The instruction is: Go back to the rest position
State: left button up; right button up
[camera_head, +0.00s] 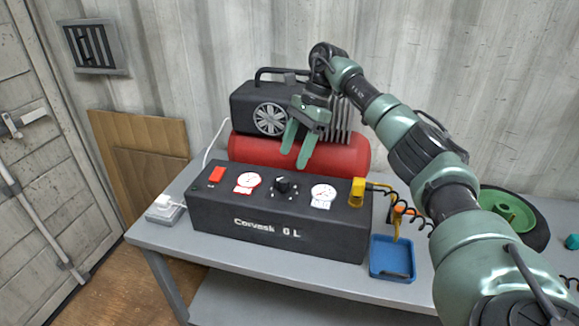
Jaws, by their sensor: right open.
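My right arm reaches in from the right side of the picture. Its gripper (296,152) is open and empty, with its green fingers pointing down. It hangs above the back of the black control box (275,232), in front of the red tank (349,155) of the compressor. The box has a red switch (216,174), two white gauges and a black knob (283,185). My left gripper is not in view.
The grey table (160,236) carries the box and compressor. A yellow connector (357,191) with a coiled black cable sits at the box's right end. A blue tray (391,258) stands right of it. A wall stands close behind.

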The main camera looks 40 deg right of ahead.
jog(key=shift+d+r, duration=0.15)
jog(key=shift+r, duration=0.3)
